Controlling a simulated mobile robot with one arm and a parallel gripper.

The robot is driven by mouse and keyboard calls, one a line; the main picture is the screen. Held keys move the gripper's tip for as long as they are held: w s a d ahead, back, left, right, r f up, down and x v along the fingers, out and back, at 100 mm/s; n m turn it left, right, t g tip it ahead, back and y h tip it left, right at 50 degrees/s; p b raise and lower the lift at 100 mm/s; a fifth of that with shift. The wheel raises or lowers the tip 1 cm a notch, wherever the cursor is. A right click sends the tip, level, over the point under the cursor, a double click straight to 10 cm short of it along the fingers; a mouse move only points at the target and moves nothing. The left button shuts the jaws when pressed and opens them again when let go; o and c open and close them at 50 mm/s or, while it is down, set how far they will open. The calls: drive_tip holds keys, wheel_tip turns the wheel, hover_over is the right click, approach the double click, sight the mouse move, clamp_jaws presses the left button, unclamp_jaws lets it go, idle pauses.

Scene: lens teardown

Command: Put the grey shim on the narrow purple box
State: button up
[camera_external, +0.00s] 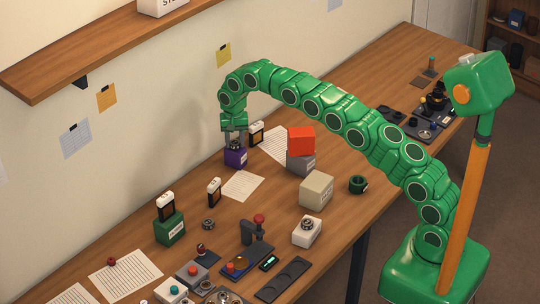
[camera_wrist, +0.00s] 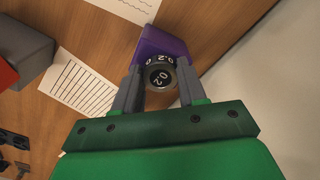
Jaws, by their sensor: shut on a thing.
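The narrow purple box (camera_external: 236,158) stands on the table near the wall, and its purple side shows in the wrist view (camera_wrist: 152,36). My gripper (camera_external: 235,141) points down right over it. In the wrist view my gripper (camera_wrist: 160,84) is shut on a small round dark-grey piece marked 0.2, which I take for the grey shim (camera_wrist: 161,75). The shim is over the near end of the box. I cannot tell whether it touches the box top. In the external view the shim is too small to make out clearly.
A black and white item (camera_external: 256,133) stands just behind the box. A white paper (camera_external: 243,185) lies in front. A red block (camera_external: 301,140) on a grey box (camera_external: 301,161) and a beige box (camera_external: 316,189) stand to the right.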

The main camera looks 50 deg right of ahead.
sight(235, 143)
drive_tip(key=shift+f, duration=0.25)
drive_tip(key=o, duration=1)
drive_tip(key=shift+o, duration=0.2)
wheel_tip(235, 143, up, 12)
drive_tip(key=shift+r, duration=0.1)
